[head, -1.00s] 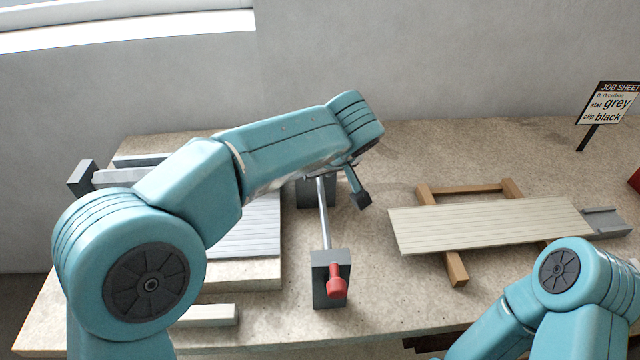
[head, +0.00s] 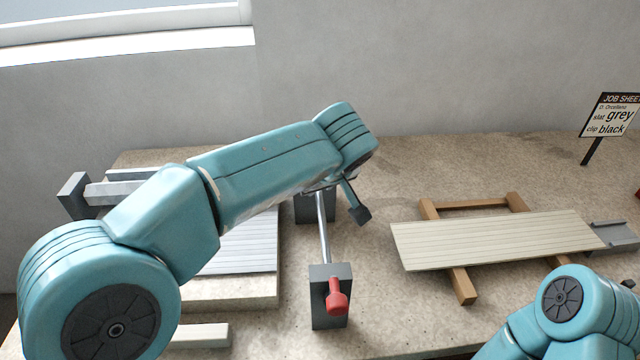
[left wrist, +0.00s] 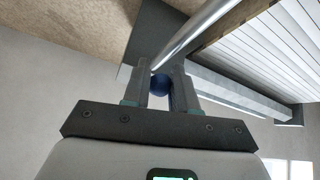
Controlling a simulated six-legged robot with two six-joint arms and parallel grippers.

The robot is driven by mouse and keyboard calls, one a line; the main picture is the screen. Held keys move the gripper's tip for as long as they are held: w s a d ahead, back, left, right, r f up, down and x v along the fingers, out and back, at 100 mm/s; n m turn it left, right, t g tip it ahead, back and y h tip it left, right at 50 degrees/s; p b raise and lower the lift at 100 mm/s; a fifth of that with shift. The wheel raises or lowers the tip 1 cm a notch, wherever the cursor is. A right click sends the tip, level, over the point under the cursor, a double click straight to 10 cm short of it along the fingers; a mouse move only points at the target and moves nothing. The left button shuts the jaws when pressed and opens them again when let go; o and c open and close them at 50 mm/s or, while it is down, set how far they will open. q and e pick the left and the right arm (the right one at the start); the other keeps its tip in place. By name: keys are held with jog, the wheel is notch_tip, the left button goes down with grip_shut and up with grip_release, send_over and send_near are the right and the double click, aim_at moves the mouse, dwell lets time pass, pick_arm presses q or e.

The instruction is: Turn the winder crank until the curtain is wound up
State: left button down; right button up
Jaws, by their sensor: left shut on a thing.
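The winder has a silver shaft (head: 322,225) between two grey blocks. A red handle (head: 337,296) hangs at the front block (head: 330,275). The shaft also shows in the left wrist view (left wrist: 195,32). My left gripper (left wrist: 163,74) is shut on a rounded blue knob (left wrist: 159,86) beside the far end of the shaft. In the head view my left forearm hides most of this grip. A grey slatted panel (head: 245,245), perhaps the curtain, lies left of the shaft, partly behind my arm. It shows pale in the left wrist view (left wrist: 265,45). My right gripper is out of view.
A cream slatted panel (head: 490,240) lies on wooden bars (head: 462,286) at the right, beside a grey channel piece (head: 615,235). A job sheet sign (head: 610,115) reads slat grey, clip black. Bare bench lies between the winder and the bars.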

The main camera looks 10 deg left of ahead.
pick_arm(q)
jog(key=shift+a+f, duration=0.1)
jog(key=shift+f, duration=0.1)
dwell(0.7)
jog(key=c, duration=1.1)
grip_release()
jog(key=shift+s, duration=0.1)
jog(key=shift+o, duration=0.7)
jog(key=shift+a+r, duration=0.1)
jog(key=shift+a, duration=0.05)
jog(key=shift+d, duration=0.2)
jog(key=shift+r, duration=0.3)
jog(key=p+v, duration=0.1)
jog(key=v, duration=1.4)
jog(key=shift+s+r, duration=0.25)
jog(key=shift+s, duration=0.1)
